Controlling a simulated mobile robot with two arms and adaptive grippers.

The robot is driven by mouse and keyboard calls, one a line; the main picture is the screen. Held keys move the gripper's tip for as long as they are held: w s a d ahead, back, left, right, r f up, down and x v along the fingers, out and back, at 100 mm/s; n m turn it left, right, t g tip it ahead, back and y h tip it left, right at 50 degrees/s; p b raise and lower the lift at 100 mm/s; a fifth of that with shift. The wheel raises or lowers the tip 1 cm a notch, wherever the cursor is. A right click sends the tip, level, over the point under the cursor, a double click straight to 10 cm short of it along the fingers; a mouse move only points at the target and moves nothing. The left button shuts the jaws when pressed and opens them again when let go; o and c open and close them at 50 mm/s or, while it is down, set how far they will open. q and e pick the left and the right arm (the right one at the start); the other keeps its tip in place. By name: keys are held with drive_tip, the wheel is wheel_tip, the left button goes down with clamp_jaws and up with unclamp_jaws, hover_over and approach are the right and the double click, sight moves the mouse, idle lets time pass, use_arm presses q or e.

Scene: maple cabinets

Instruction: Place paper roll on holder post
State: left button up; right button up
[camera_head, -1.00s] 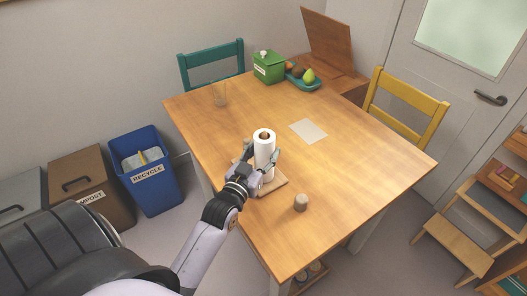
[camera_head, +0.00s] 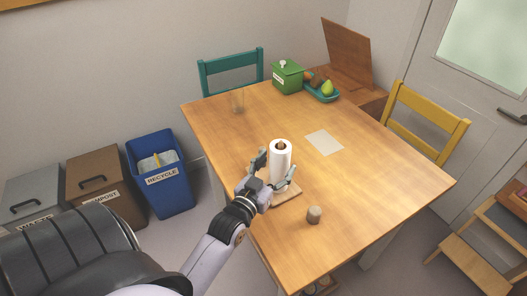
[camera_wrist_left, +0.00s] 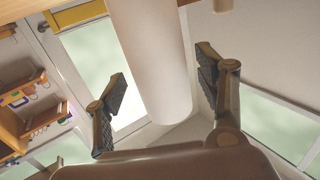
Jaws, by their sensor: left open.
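The white paper roll (camera_head: 281,163) stands upright on the wooden holder base (camera_head: 287,196) on the table. The brown tip of the holder post (camera_head: 281,146) shows in the roll's top opening. My left gripper (camera_head: 276,172) is open, with one finger on each side of the roll. In the left wrist view the roll (camera_wrist_left: 155,60) hangs into the picture between the spread fingers (camera_wrist_left: 165,90), with a visible gap to each. Most of the post is hidden inside the roll. My right gripper is not in view.
A small beige cylinder (camera_head: 314,214) stands near the front table edge. The right side of the table (camera_head: 385,180) is clear.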

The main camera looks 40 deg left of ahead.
use_arm(q)
drive_tip(key=s+d, duration=0.1)
drive_tip(key=s, duration=0.9)
drive_tip(key=shift+d+b, duration=0.25)
drive_tip(key=shift+b, duration=0.15)
drive_tip(key=shift+w, duration=0.1)
